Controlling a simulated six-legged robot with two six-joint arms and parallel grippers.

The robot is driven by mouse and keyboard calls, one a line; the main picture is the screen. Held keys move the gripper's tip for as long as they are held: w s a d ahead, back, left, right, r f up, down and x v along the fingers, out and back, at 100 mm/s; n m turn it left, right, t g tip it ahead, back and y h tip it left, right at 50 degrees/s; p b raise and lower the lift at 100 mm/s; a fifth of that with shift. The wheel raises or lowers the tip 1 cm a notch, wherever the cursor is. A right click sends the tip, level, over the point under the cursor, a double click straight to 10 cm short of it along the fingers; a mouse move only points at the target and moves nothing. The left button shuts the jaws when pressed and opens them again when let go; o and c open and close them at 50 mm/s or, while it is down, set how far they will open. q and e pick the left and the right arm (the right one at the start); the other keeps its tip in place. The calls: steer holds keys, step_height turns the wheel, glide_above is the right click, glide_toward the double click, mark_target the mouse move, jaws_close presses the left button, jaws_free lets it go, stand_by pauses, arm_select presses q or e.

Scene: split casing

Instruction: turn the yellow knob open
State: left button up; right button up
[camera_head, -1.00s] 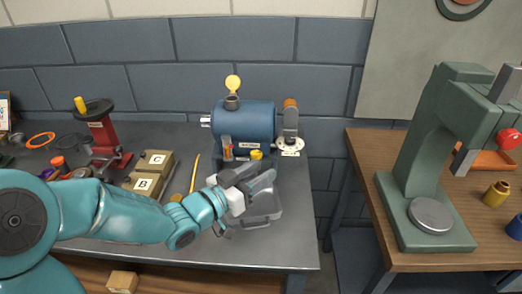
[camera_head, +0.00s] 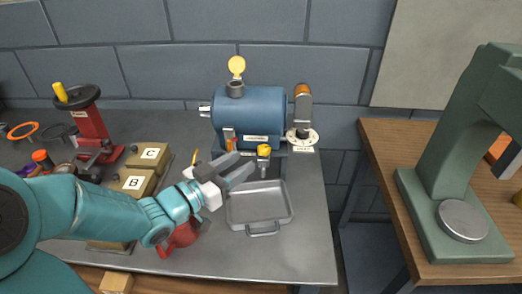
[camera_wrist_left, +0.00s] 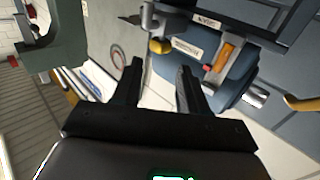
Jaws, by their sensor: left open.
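The yellow knob (camera_head: 264,150) sits low on the front of the blue tank (camera_head: 252,112), on a short grey fitting above a grey tray (camera_head: 240,211). My left gripper (camera_head: 246,162) is open and empty, its fingers pointing at the knob from the left and slightly below. In the left wrist view the knob (camera_wrist_left: 160,46) shows just beyond the gap between the open fingertips (camera_wrist_left: 160,68), apart from them. The knob's stem is partly hidden there. My right gripper is in neither view.
Boxes marked B (camera_head: 134,182) and C (camera_head: 149,155) stand left of the tank, by a red stand (camera_head: 90,124). A red object (camera_head: 181,238) lies beside my left forearm. A round dial (camera_head: 302,139) is right of the knob. A green press (camera_head: 452,170) stands on the wooden table.

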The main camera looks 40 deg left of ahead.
mark_target(259, 151)
arm_select(q)
steer(key=w+p, duration=0.2)
steer(key=w+d+p, duration=0.1)
steer(key=w+p, duration=0.1)
steer(key=w, duration=0.1)
steer(key=w+p, duration=0.2)
steer(key=shift+w+d, duration=0.15)
steer(key=c, duration=0.7)
